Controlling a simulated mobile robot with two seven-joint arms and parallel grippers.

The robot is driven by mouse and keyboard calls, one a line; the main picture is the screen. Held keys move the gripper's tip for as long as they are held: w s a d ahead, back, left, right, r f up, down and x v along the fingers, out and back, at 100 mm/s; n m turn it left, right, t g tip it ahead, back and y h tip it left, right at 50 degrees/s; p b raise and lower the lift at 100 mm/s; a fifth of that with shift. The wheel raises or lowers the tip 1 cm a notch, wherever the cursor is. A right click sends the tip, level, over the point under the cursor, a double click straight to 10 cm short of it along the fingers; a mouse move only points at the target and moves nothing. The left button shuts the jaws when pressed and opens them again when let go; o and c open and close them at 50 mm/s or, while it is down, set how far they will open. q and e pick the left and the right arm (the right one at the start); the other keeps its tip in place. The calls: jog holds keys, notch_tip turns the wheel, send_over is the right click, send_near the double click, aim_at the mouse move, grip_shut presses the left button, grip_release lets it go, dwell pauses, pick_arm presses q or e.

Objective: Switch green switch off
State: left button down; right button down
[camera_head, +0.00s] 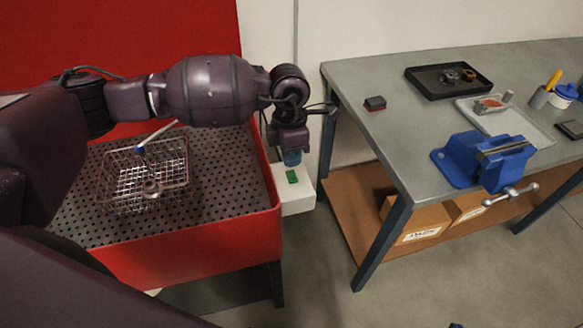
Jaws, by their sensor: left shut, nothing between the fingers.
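The green switch (292,177) sits on the top face of a white box (297,200) between the red basin and the workbench. My left arm reaches in from the left above the basin. My left gripper (291,158) points down just above and behind the green switch; its fingertips are small in view and look shut and empty. I cannot tell whether they touch the switch or the box. The switch's on or off position is too small to tell. My right gripper is not in view.
The red basin (215,247) has a perforated top with a wire basket (117,184) on it. The grey workbench (400,135) at right carries a blue vise (482,160), a black tray (437,92) and a small dark block (375,103). Cardboard boxes (422,221) stand on its lower shelf.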

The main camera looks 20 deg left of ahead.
pick_arm(q)
notch_tip(320, 180, up, 4)
notch_tip(320, 180, up, 6)
send_over(292, 179)
jog(key=w+a, duration=0.1)
jog(key=w, duration=0.1)
jog(key=shift+w+f, duration=0.1)
jog(key=shift+w, duration=0.1)
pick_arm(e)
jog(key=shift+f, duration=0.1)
pick_arm(q)
jog(key=shift+s+a, duration=0.15)
jog(key=shift+s, duration=0.05)
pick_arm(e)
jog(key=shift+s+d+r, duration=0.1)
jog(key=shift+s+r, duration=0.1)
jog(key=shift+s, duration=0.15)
